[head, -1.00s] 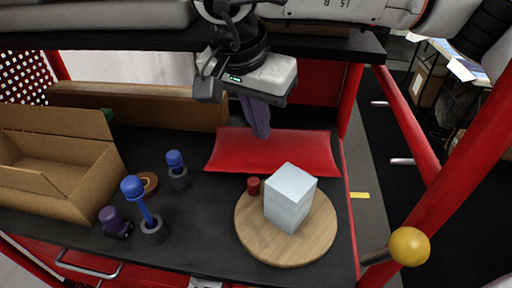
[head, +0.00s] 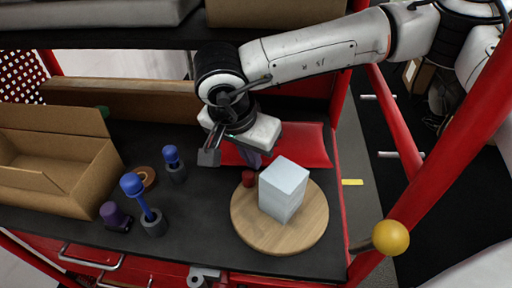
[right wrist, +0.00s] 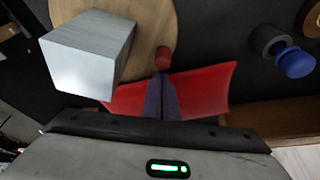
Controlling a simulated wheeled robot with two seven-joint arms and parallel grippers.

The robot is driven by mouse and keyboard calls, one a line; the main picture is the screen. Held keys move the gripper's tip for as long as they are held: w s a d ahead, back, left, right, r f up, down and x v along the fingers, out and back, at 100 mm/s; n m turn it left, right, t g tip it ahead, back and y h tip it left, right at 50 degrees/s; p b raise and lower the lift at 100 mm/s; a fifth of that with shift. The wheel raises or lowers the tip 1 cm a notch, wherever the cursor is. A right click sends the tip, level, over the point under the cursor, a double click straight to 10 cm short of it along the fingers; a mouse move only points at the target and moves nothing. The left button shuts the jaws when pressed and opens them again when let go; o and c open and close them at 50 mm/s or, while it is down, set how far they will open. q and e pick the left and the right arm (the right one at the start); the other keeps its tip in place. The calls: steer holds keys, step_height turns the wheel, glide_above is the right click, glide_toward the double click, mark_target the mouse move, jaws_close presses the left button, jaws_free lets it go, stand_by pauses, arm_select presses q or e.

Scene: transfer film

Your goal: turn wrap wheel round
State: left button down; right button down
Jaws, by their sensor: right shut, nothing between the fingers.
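The round wooden wheel (head: 255,237) lies flat on the dark bench top at the front right. A pale grey-white block (head: 284,190) stands on it, and a small red peg (head: 249,178) stands near its far left edge. My right gripper (head: 254,160) points down just behind the peg, its fingers shut and empty. In the right wrist view the shut fingertips (right wrist: 161,80) are close to the red peg (right wrist: 162,58); I cannot tell whether they touch. The block (right wrist: 92,55) and part of the wheel (right wrist: 155,20) also show there. My left gripper is out of view.
A red pad (head: 312,146) lies behind the wheel. An open cardboard box (head: 60,170), blue-topped tools (head: 134,187) and a purple object (head: 112,215) stand to the left. A shelf (head: 110,40) hangs above. A yellow ball knob (head: 390,238) sits front right.

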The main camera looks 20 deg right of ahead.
steer(key=shift+a+f+b, duration=0.15)
steer(key=shift+b, duration=0.2)
steer(key=a+n+b, duration=0.1)
steer(key=s+n+b, duration=0.1)
steer(key=b, duration=0.1)
steer(key=shift+a+f+n+t+y, duration=0.2)
steer(key=shift+a+n+t+y, duration=0.1)
steer(key=shift+a+n+y, duration=0.1)
steer(key=shift+s+a+r+n+b, duration=0.1)
steer(key=shift+a+r+n+b, duration=0.15)
steer(key=shift+n+b, duration=0.2)
steer(key=shift+r, duration=0.1)
